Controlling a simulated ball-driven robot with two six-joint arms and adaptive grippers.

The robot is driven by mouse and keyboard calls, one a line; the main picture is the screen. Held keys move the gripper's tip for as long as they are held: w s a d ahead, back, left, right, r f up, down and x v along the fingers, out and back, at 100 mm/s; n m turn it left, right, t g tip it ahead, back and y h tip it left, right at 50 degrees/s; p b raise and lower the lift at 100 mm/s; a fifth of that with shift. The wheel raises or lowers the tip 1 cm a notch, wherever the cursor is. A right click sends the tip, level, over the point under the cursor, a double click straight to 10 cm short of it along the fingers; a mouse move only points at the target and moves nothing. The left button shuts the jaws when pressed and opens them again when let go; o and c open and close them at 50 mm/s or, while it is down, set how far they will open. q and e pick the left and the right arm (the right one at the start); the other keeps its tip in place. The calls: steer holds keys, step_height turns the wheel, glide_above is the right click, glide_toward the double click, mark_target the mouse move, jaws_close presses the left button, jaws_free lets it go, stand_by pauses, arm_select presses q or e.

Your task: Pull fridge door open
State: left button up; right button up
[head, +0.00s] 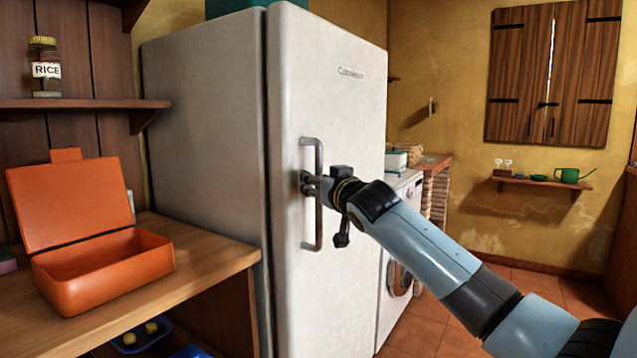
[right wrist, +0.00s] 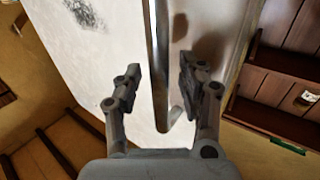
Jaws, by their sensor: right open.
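The white fridge (head: 205,130) stands in the middle left of the head view. Its door (head: 340,110) looks shut against the body. A vertical metal bar handle (head: 319,228) is on the door's left side. My right gripper (head: 308,184) is at the handle's middle height. In the right wrist view the gripper (right wrist: 160,80) is open, with one finger on each side of the handle bar (right wrist: 158,45). Gaps show between the fingers and the bar. My left gripper is in neither view.
A wooden counter (head: 200,257) with an open orange box (head: 105,270) stands left of the fridge. A washing machine (head: 400,210) stands on the fridge's right. A shelf (head: 75,104) holds a rice jar (head: 45,70). Tiled floor (head: 450,340) shows at lower right.

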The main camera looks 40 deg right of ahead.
jaws_close()
steer(key=shift+d+f, duration=0.1)
steer(key=shift+f, duration=0.1)
stand_by(0.6)
